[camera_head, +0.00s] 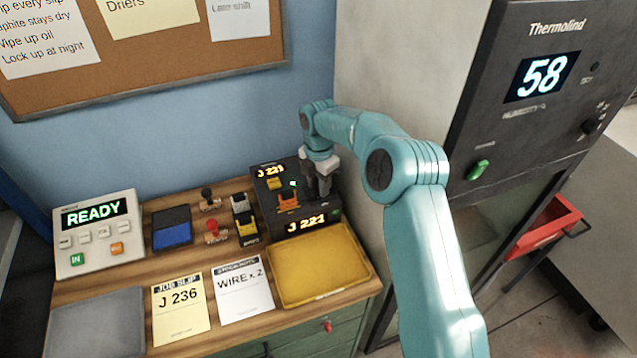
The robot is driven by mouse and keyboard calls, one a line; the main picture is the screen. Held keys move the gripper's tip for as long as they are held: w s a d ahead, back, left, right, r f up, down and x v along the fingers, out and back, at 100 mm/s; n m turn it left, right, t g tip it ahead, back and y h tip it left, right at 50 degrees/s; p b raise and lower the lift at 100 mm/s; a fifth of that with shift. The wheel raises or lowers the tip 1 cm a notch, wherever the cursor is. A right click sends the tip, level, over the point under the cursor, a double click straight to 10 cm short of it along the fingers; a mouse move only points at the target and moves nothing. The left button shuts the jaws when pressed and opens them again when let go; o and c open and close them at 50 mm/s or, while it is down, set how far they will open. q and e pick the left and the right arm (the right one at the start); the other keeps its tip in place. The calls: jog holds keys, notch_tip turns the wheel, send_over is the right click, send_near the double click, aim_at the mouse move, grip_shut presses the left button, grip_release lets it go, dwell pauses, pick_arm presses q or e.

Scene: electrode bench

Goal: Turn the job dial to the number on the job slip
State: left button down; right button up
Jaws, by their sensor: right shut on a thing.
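The job slip (181,309) is a pale yellow sheet on the bench and reads J 236. The dark job box (270,208) stands at the back right of the bench. Its front display (306,222) reads J 221, and a smaller display on its top (271,171) seems to read the same. My right gripper (320,191) points down at the right part of the box's top and is shut on the job dial there. The dial is mostly hidden by the fingers. My left gripper is not in view.
A yellow tray (318,299) lies in front of the box, beside a white WIRE x 2 sheet (244,291). A READY panel (97,232), a blue-and-black block (171,229) and a grey mat (97,322) are left. A dark cabinet (497,117) showing 58 stands right.

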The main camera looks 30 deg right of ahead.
jog(key=o, duration=1)
jog(key=shift+w+d+r, duration=0.1)
jog(key=shift+d+r, duration=0.1)
jog(key=shift+d, duration=0.05)
jog(key=shift+o, duration=0.2)
jog(key=shift+a+f, duration=0.1)
jog(key=shift+a, duration=0.05)
notch_tip(320, 180, up, 8)
jog(key=shift+f+b, duration=0.15)
jog(key=shift+b, duration=0.55)
notch_tip(320, 180, up, 9)
jog(key=p, duration=0.1)
jog(key=shift+f+p, duration=0.15)
jog(key=shift+p, duration=0.2)
jog(key=shift+s+f, duration=0.1)
jog(key=shift+s, duration=0.1)
